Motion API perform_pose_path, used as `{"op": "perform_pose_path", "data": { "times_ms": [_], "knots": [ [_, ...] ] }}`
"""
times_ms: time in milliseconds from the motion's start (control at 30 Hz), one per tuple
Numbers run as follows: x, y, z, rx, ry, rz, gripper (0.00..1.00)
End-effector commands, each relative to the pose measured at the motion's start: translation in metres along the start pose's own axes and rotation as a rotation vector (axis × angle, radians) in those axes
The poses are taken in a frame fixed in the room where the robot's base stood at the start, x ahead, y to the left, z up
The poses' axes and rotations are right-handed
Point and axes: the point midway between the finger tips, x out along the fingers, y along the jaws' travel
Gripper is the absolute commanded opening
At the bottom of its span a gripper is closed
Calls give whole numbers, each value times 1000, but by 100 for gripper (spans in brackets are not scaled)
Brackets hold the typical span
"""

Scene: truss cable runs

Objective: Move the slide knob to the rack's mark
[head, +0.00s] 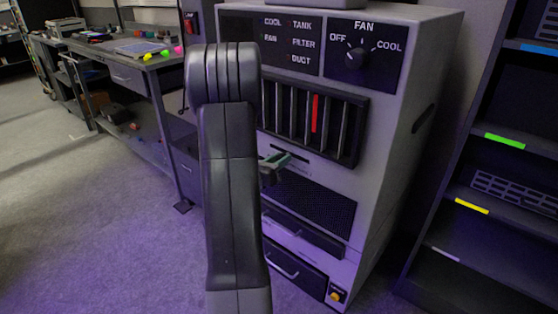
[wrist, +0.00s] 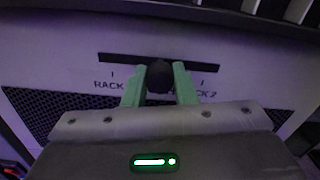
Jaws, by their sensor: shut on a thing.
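The dark round slide knob (wrist: 160,77) sits about midway along a horizontal black slot (wrist: 118,58) in the cabinet's front. My gripper (wrist: 158,88) has its two green fingers shut on the knob, one on each side. A second tick with a label ending in "CK 2" (wrist: 206,94) is to the right, partly covered by the right finger. In the head view my gripper (head: 275,160) is at the slot, and my arm hides the knob.
The grey cabinet (head: 390,130) has a FAN dial (head: 356,58), a vent with a red strip (head: 314,114), a mesh grille (head: 315,200) and drawers below. A dark shelf rack (head: 500,220) stands at the right. A workbench (head: 135,70) is at the left, with open floor before it.

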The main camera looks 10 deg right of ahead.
Motion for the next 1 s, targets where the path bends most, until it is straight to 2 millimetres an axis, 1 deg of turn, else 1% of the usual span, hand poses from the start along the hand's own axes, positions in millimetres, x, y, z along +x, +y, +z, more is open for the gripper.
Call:
{"op": "perform_pose_path", "data": {
  "times_ms": [67,133,300,400,500,767,800,867,900,1000],
  "knots": [
    [0,3,0,0,-1,1,0],
    [0,13,2,1,-2,2,0],
    [0,45,9,3,-2,4,0],
    [0,58,12,1,-1,2,0],
    [0,64,13,1,-1,2,0],
    [0,65,14,2,-3,4,0],
    [0,65,14,2,-3,5,33],
    [0,65,14,1,-3,4,45],
    [0,65,14,1,-3,4,47],
    [0,64,13,1,-2,2,47]
  ]
}}
